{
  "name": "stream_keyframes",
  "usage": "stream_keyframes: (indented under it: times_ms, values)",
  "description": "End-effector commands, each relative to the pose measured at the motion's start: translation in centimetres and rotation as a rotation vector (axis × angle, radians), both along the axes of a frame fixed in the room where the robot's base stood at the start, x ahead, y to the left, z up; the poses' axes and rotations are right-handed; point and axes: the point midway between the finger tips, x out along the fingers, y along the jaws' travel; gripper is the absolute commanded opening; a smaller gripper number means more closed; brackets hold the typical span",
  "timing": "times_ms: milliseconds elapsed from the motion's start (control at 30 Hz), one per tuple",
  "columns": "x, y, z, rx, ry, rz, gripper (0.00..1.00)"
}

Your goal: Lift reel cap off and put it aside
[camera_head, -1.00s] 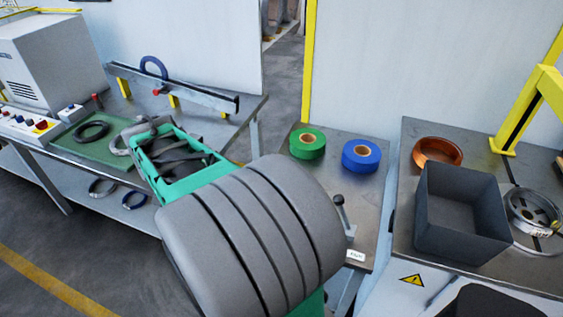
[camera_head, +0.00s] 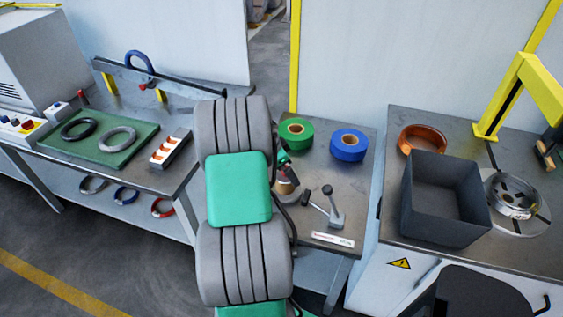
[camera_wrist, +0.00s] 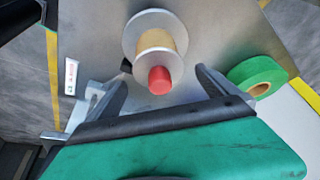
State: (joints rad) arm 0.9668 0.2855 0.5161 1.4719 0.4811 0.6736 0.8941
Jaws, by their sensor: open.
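A reel (camera_wrist: 158,40) stands on the middle table, with a tan core between pale grey discs. A red cap (camera_wrist: 160,80) sits at its near end in the wrist view. My gripper (camera_wrist: 164,74) is open, with one finger to each side of the red cap and a visible gap on both sides. I cannot tell whether the fingertips are level with the cap or above it. In the head view my gripper (camera_head: 283,157) is over the reel (camera_head: 287,190), which is partly hidden by my arm.
Green tape (camera_head: 296,132) and blue tape (camera_head: 349,145) lie behind the reel. A metal clamp with a lever (camera_head: 332,208) stands to its right. A dark open bin (camera_head: 446,200) is on the right bench. The table's front right has some bare room.

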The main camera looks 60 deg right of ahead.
Motion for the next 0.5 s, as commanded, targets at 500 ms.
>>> stream_keyframes:
  times_ms: [500]
  values:
    - [-0.02,-0.08,-0.25,0.0,0.0,0.001,0.78]
